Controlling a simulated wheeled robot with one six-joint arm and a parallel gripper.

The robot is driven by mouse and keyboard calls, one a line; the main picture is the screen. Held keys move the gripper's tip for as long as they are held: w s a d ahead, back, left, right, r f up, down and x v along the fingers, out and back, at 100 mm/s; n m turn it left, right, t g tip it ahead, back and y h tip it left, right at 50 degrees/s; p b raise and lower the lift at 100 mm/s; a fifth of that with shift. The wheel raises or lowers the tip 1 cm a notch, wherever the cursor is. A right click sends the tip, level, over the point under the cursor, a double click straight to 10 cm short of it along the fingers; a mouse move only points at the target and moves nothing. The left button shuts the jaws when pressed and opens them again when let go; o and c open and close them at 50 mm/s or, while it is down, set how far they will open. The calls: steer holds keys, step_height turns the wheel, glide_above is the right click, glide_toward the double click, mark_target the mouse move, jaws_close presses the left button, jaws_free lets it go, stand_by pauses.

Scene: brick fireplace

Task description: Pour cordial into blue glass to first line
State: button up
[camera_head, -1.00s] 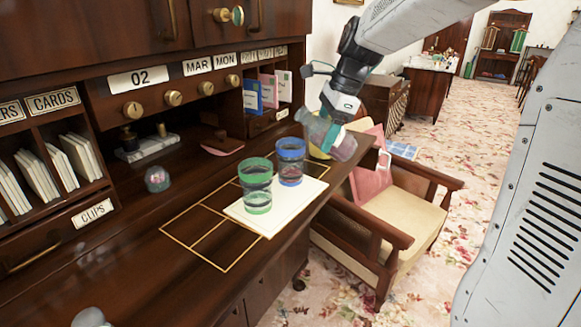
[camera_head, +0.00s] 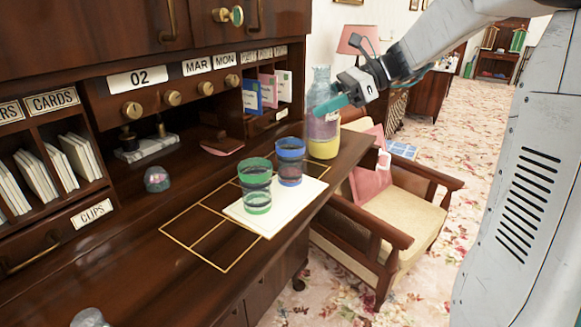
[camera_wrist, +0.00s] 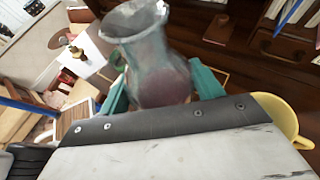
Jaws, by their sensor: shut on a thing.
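The cordial bottle (camera_head: 322,126), clear glass with purple liquid low inside, is upright at the desk's far right end. My gripper (camera_head: 334,104) is shut on its middle from the right. In the wrist view the bottle (camera_wrist: 148,50) stands between the teal fingers (camera_wrist: 160,92), its open mouth toward the camera. The blue glass (camera_head: 290,162), with blue rim and base, stands upright on a white mat (camera_head: 272,222), apart from the bottle. Dark bands show on its wall, but I cannot tell its liquid level clearly.
A green-rimmed glass (camera_head: 256,186) stands beside the blue one. Something yellow (camera_head: 323,151) shows at the bottle's foot; a yellow rim (camera_wrist: 287,115) shows in the wrist view. An armchair (camera_head: 400,205) is right of the desk.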

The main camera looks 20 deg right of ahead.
mark_target(326, 88)
steer(key=shift+d+y, duration=0.3)
steer(key=shift+r, duration=0.1)
steer(key=shift+r, duration=1.45)
